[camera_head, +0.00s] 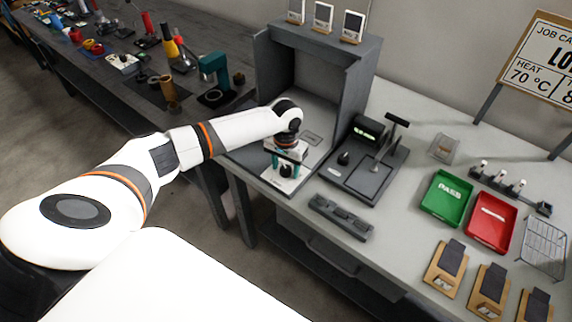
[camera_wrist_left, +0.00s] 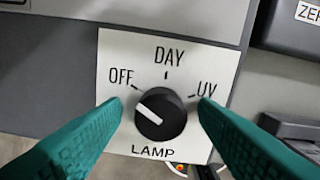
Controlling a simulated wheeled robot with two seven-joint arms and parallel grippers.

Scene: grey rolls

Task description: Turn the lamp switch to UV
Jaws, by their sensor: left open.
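The lamp switch is a round black knob (camera_wrist_left: 161,114) on a white plate (camera_wrist_left: 222,68) marked OFF, DAY and UV, with LAMP below. Its white pointer line aims up-left, toward OFF. My left gripper (camera_wrist_left: 160,106) is open, with one teal fingertip on each side of the knob and a visible gap to it on both sides. In the head view my left gripper (camera_head: 285,164) points down over the white plate (camera_head: 279,184) at the front of the grey booth. Whether the fingertips reach down to the knob's height is unclear. My right gripper is not in view.
The grey booth (camera_head: 362,85) rises behind my left gripper. A dark device (camera_head: 362,180) with a post stands to its right, and a dark grey bar (camera_head: 340,217) lies in front. Green (camera_head: 446,208) and red (camera_head: 491,232) trays are farther right.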

